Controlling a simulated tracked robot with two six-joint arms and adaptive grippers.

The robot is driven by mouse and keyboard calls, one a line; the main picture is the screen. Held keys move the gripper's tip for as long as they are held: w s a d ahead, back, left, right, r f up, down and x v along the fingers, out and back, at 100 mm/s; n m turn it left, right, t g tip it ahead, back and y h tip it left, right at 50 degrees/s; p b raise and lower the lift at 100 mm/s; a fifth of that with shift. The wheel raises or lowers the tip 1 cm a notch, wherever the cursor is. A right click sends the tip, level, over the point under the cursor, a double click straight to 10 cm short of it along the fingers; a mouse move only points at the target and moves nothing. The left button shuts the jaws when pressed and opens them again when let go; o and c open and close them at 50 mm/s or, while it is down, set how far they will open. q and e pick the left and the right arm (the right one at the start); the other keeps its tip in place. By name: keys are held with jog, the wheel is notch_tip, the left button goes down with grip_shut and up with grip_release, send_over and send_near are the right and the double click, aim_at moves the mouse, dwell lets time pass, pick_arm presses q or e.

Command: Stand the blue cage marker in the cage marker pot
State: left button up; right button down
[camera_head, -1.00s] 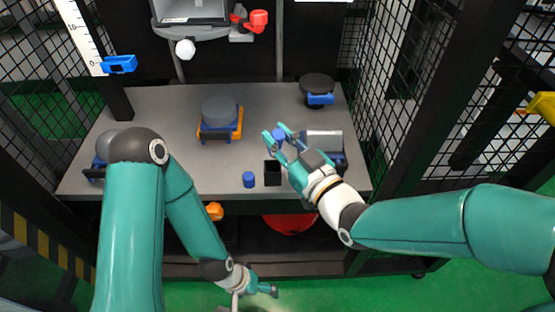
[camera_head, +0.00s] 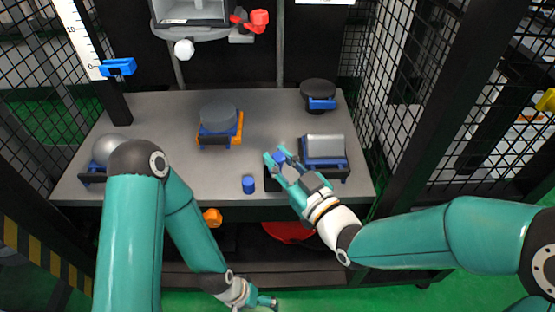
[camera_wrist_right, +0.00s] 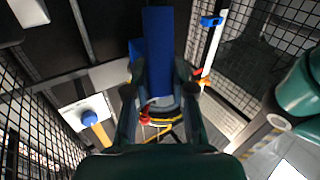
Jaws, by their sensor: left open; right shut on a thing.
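The blue cage marker (camera_head: 280,157) is held between the fingertips of my right gripper (camera_head: 278,160), over the front part of the grey table. In the right wrist view the marker (camera_wrist_right: 158,50) is a long blue bar between the two fingers. The black cage marker pot (camera_head: 271,184) stands near the table's front edge, mostly hidden by the right gripper. The marker appears above or just behind the pot; I cannot tell its height. My left gripper (camera_head: 268,302) is open and empty, low in front of the table.
A short blue cylinder (camera_head: 249,184) stands left of the pot. A grey block on a blue holder (camera_head: 323,150) is close right of my right gripper. A grey disc on an orange and blue stand (camera_head: 219,120) and a dark round piece (camera_head: 318,88) are farther back. Mesh walls flank the table.

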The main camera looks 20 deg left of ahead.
jog(key=shift+f+b, duration=0.4)
jog(key=shift+b, duration=0.1)
jog(key=c, duration=1)
grip_release()
jog(key=shift+r, duration=0.1)
